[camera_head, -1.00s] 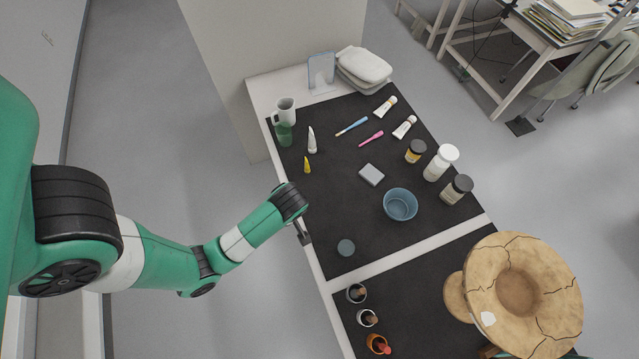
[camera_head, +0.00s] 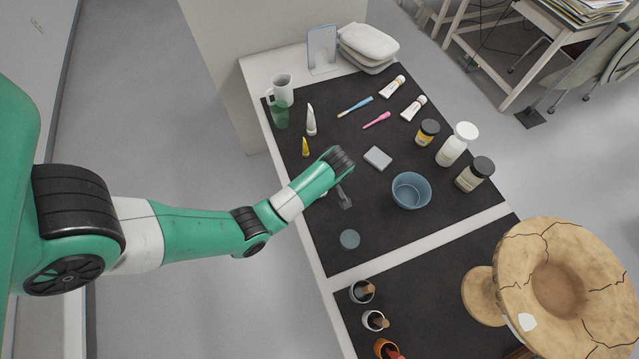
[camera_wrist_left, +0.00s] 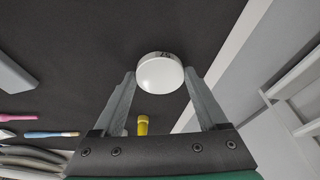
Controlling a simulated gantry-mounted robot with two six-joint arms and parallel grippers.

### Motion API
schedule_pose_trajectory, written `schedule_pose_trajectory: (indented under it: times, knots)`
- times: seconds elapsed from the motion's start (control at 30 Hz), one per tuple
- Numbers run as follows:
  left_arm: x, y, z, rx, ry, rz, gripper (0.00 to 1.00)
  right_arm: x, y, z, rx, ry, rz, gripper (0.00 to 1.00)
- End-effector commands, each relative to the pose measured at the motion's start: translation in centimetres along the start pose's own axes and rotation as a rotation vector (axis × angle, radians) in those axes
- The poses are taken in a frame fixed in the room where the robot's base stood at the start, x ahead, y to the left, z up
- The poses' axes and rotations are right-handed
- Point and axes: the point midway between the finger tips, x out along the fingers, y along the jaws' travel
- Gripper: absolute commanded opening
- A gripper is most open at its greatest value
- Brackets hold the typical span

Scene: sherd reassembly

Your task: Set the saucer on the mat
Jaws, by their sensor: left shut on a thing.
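A small blue-grey disc (camera_head: 349,239) lies on the mat just in front. My right gripper is not in view.
A blue bowl (camera_head: 411,191) and a grey block (camera_head: 378,158) are to the gripper's right. A yellow-tipped tube (camera_head: 305,147) stands behind it. Several jars (camera_head: 475,174) line the right edge. A cracked clay vessel (camera_head: 560,285) is at the lower right.

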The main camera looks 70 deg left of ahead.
Motion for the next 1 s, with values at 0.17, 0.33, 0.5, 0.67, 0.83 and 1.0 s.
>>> schedule_pose_trajectory:
  times: [0.17,0.33,0.5,0.67,0.83,1.0]
  knots:
    - [0.4,0.0,0.1,-0.001,0.000,0.000,0.17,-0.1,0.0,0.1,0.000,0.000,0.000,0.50]
    - [0.8,0.0,0.2,-0.001,0.000,0.000,0.17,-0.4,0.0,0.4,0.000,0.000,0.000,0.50]
    - [0.7,0.0,0.2,-0.001,0.000,0.000,0.99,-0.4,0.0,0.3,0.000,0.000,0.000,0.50]
    - [0.7,0.0,0.2,-0.001,0.000,0.000,1.00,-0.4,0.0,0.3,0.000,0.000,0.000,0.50]
    - [0.0,0.0,0.0,0.000,0.000,0.001,1.00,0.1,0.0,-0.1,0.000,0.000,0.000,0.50]
    - [-3.5,0.1,0.0,0.000,-0.001,0.004,1.00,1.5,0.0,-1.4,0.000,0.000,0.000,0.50]
